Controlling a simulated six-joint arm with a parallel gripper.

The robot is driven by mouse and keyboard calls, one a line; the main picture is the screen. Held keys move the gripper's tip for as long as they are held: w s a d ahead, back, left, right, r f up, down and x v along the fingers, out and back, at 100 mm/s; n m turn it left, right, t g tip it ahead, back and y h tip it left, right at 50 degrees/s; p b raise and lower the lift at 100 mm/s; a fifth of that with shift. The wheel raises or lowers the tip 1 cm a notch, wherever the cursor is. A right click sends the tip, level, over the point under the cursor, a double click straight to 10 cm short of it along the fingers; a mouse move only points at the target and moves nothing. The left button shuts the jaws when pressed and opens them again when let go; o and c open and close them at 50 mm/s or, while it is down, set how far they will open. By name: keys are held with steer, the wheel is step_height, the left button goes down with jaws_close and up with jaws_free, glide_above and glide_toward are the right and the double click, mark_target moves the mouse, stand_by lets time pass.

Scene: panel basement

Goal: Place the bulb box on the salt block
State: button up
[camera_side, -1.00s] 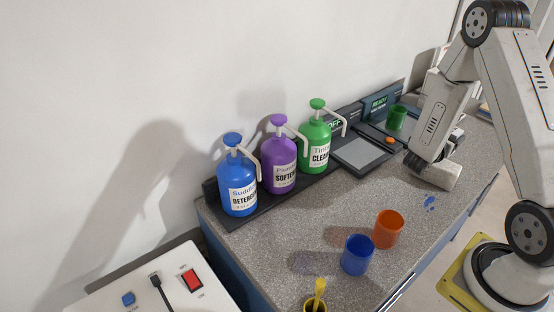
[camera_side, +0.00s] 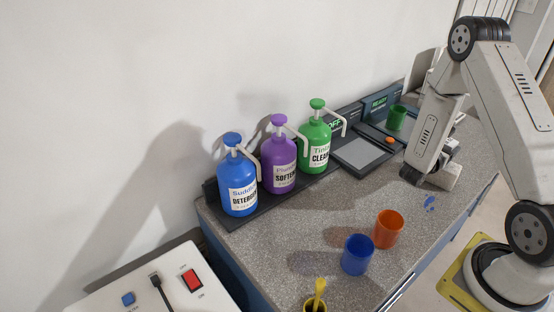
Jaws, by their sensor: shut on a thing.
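My gripper (camera_side: 450,152) is low over the far right part of the counter, mostly hidden by my own forearm and wrist. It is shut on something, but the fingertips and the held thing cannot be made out. I cannot identify a bulb box or a salt block in this view. The area behind my arm is hidden.
Blue (camera_side: 238,185), purple (camera_side: 278,165) and green (camera_side: 315,148) pump bottles stand along the wall. A grey pad (camera_side: 358,153) lies beyond them, near a green cup (camera_side: 397,118). Blue (camera_side: 357,255) and orange (camera_side: 388,229) cups stand on the near counter (camera_side: 290,235).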

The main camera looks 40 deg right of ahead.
steer(key=o, duration=1.2)
steer(key=shift+o, duration=0.2)
steer(key=shift+r, duration=0.1)
steer(key=shift+a, duration=0.1)
steer(key=a, duration=1.2)
